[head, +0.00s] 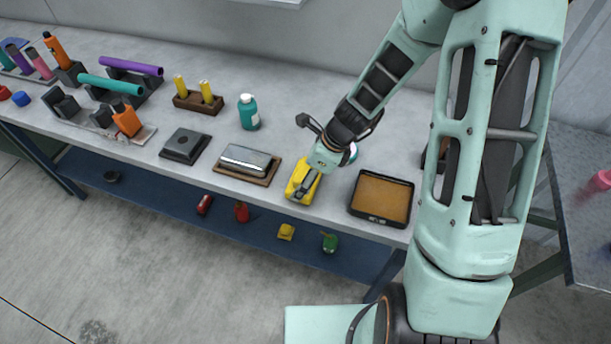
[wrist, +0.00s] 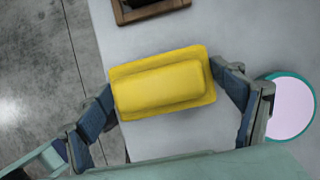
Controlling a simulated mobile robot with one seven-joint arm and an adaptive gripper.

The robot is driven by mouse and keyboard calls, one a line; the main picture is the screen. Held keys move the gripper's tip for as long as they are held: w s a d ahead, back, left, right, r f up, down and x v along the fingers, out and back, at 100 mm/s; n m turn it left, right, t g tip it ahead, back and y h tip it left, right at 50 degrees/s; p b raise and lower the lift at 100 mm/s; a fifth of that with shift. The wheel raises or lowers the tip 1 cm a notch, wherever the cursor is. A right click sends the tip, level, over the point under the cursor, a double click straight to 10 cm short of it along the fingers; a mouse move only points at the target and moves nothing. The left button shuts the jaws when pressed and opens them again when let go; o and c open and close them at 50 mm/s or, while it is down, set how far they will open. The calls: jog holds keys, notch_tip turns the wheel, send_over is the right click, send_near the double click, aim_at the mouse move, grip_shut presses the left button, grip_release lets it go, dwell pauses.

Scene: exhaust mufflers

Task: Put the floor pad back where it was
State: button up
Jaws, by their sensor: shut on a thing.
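A yellow stepped block (head: 301,186), which I take to be the floor pad, is at the bench's front edge in the head view. My gripper (head: 310,180) is on it from above. In the wrist view the yellow block (wrist: 162,84) lies between the two dark fingers of my gripper (wrist: 163,80), one at each short end, shut on it. Whether its underside touches the bench cannot be told.
On the bench (head: 235,198), a wooden tray with a metal block (head: 247,160) is left of the pad, and a black tray with a brown inside (head: 381,197) is right. A white disc with a teal rim (wrist: 290,106) is close to my right finger.

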jog(key=shift+f, duration=0.15)
jog(key=o, duration=0.9)
jog(key=shift+d+r, duration=0.2)
jog(key=shift+r, duration=0.4)
jog(key=p+v, duration=0.1)
jog(key=v, duration=1)
jog(key=shift+r, duration=0.1)
